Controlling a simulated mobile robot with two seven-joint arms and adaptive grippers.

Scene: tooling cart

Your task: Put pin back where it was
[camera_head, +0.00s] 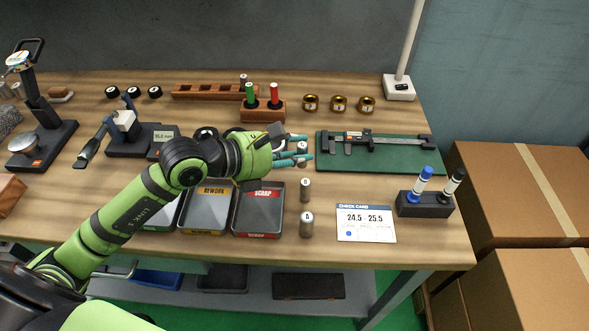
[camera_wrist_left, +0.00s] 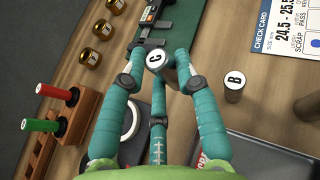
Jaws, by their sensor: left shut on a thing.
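Grey metal pin C (camera_wrist_left: 155,61) stands between the teal fingers of my left gripper (camera_head: 303,153), which is shut on it. In the head view the fingers partly hide this pin (camera_head: 301,146). I cannot tell whether its base touches the table. Pin B (camera_head: 305,189) stands upright on the table just in front, and it also shows in the left wrist view (camera_wrist_left: 235,86). Pin A (camera_head: 307,224) stands upright nearer the front edge, in line with B. My right gripper is not in view.
The green mat (camera_head: 340,163) with a caliper (camera_head: 365,136) lies right of the gripper. The check card (camera_head: 366,223) and marker holder (camera_head: 425,205) are at front right. The scrap tray (camera_head: 258,210) and rework tray (camera_head: 209,208) are at front left. Brass rings (camera_head: 339,103) stand behind.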

